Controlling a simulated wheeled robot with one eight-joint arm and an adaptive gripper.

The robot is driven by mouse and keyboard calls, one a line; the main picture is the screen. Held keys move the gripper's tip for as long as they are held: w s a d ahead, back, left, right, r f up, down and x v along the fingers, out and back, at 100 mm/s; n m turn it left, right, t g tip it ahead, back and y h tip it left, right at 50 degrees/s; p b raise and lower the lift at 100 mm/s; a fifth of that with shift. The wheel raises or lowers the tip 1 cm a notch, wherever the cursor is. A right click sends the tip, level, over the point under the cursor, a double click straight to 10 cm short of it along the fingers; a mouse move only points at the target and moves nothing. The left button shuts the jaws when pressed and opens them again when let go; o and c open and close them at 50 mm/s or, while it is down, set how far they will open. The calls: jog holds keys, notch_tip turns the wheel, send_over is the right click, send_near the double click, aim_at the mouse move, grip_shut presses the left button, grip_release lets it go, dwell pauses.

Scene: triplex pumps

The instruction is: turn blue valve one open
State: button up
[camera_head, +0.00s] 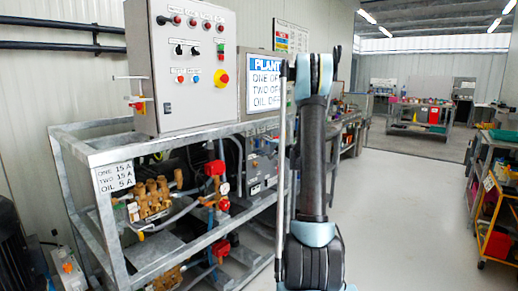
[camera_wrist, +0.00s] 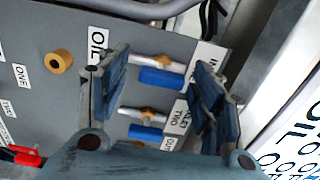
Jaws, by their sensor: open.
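Two blue valve handles show on a grey panel in the wrist view. The upper blue handle (camera_wrist: 161,78) and the lower blue handle (camera_wrist: 146,132) each lie alongside a silver pipe with a brass fitting. A label by the lower one reads TWO. The label by the upper one is partly hidden by my right finger, so I cannot read which valve it is. My gripper (camera_wrist: 162,62) is open and empty, one finger on each side of the upper handle in the picture. Whether either finger touches it, I cannot tell. In the head view the blue handles cannot be made out.
A yellow-brown knob (camera_wrist: 59,62) and a red handle (camera_wrist: 22,155) are left of my gripper. In the head view, a galvanized frame (camera_head: 110,153) holds pumps and a grey control box (camera_head: 185,60). Clear floor (camera_head: 405,200) lies to the right, before a cart (camera_head: 497,225).

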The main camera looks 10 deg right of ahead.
jog(key=shift+d, duration=0.1)
jog(key=v, duration=1.2)
jog(key=s+a+f+n+g+h, duration=0.2)
jog(key=s+a+n+g, duration=0.3)
jog(key=s, duration=0.7)
jog(key=s+a+f+g+h, duration=0.1)
jog(key=s+a+g+h, duration=0.15)
jog(key=s+a, duration=0.7)
jog(key=s+d+f+n+g+h, duration=0.1)
jog(key=s+d+f+h, duration=0.1)
jog(key=s, duration=0.7)
jog(key=s+d+f+n+g+h, duration=0.1)
jog(key=s+d+f+h, duration=0.2)
jog(key=s, duration=0.6)
jog(key=s+d+f+n+g+h, duration=0.1)
jog(key=s+d+f+n+h, duration=0.1)
jog(key=s+d+f, duration=0.4)
jog(key=s+f+h, duration=0.1)
jog(key=s, duration=0.3)
